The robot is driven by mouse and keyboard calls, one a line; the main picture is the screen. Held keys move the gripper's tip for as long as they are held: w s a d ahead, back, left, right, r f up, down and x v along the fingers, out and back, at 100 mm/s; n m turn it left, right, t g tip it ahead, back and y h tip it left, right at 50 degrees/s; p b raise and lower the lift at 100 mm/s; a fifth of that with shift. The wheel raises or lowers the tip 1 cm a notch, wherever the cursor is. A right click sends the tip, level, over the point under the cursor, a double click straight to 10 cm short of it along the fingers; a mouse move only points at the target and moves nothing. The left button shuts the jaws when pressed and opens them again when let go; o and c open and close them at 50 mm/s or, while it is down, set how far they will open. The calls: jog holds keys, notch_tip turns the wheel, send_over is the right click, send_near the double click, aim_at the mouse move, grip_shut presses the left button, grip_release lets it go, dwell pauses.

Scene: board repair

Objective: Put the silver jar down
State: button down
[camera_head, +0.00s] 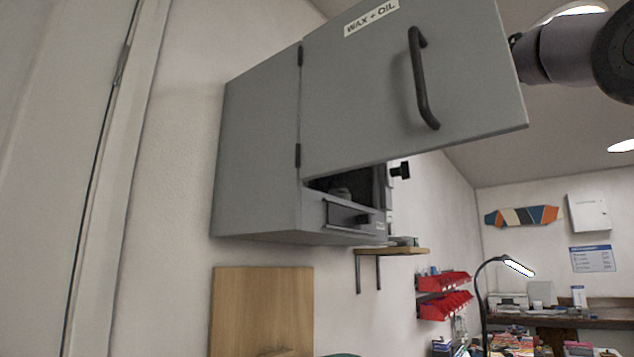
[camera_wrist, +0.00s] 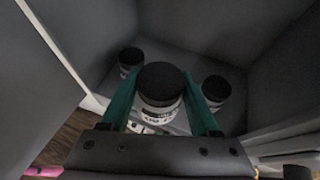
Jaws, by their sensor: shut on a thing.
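My gripper (camera_wrist: 161,84) has its two teal fingers on either side of a jar (camera_wrist: 159,108) and is shut on it. This jar has a dark lid and a pale label with dark print; the dim light hides whether it is silver. It is inside a grey cabinet, and I cannot tell whether its base touches the cabinet floor. In the head view the open cabinet door (camera_head: 345,95) hides my gripper.
A dark-lidded jar (camera_wrist: 130,60) stands left of the held one, and another (camera_wrist: 216,91) stands close on its right. Grey cabinet walls (camera_wrist: 274,62) enclose them. The cabinet (camera_head: 255,150) hangs on the wall, above a small wooden shelf (camera_head: 405,251).

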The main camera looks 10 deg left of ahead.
jog(key=w+a, duration=0.3)
jog(key=a, duration=0.4)
notch_tip(320, 180, down, 7)
jog(key=shift+a+r, duration=0.1)
jog(key=shift+r, duration=0.1)
jog(key=shift+a+f, duration=0.15)
jog(key=shift+f, duration=0.05)
jog(key=shift+f, duration=0.1)
jog(key=shift+c, duration=0.6)
grip_release()
